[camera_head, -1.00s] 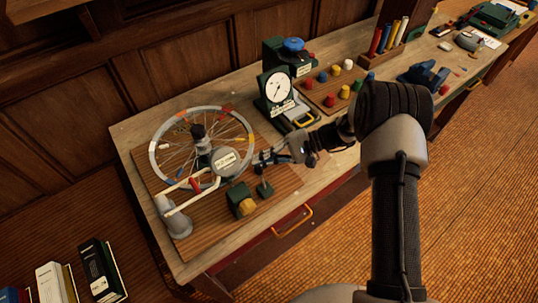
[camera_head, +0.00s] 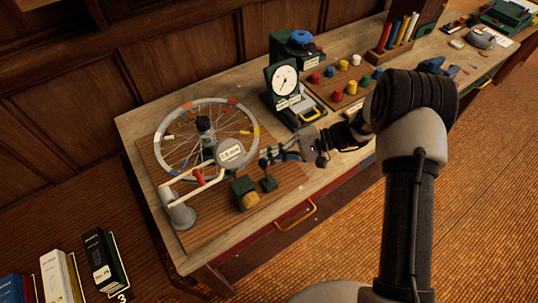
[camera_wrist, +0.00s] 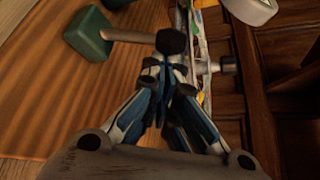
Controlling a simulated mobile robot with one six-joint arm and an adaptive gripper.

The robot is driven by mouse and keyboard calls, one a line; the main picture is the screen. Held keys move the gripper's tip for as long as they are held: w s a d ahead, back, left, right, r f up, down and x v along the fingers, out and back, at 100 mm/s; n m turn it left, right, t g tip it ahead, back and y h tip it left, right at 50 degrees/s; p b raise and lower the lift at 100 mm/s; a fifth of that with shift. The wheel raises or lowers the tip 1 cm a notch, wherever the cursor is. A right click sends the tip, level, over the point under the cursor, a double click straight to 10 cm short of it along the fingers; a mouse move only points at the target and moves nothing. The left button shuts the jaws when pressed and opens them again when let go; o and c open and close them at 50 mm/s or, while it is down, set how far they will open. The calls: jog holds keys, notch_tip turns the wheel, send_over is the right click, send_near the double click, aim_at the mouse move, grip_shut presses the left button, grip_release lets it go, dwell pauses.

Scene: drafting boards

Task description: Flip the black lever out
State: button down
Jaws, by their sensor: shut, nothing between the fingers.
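The black lever is most likely the grey rod with a black knob (camera_wrist: 171,41) that rises from a small green block (camera_wrist: 90,35). In the head view the green block (camera_head: 269,184) stands on the wooden board, right of the spoked wheel (camera_head: 160,150). My gripper (camera_head: 268,158) is shut and empty, beside the lever's upper end. In the wrist view my gripper's closed fingertips (camera_wrist: 173,72) lie just below the black knob and overlap it in the picture. I cannot tell whether they touch. In the head view the gripper partly hides the lever.
A round labelled disc (camera_head: 230,152) and white arms with a red grip (camera_head: 199,176) stand near the wheel. A dial gauge (camera_head: 285,80) and a board of coloured knobs (camera_head: 351,88) are behind and right.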

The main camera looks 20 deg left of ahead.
aim_at(265, 167)
jog(key=shift+s+d+r+n+b, duration=0.1)
jog(key=shift+d+r+n+b, duration=0.05)
jog(key=shift+n+b, duration=0.2)
jog(key=shift+s+d+r+n+y+b, duration=0.35)
jog(key=shift+n+y+b, duration=0.2)
jog(key=shift+y, duration=0.15)
jog(key=shift+s+d+r, duration=0.45)
jog(key=shift+s+d, duration=0.15)
jog(key=shift+d, duration=0.15)
jog(key=shift+s+d, duration=0.6)
jog(key=shift+d, duration=0.15)
jog(key=shift+s, duration=0.15)
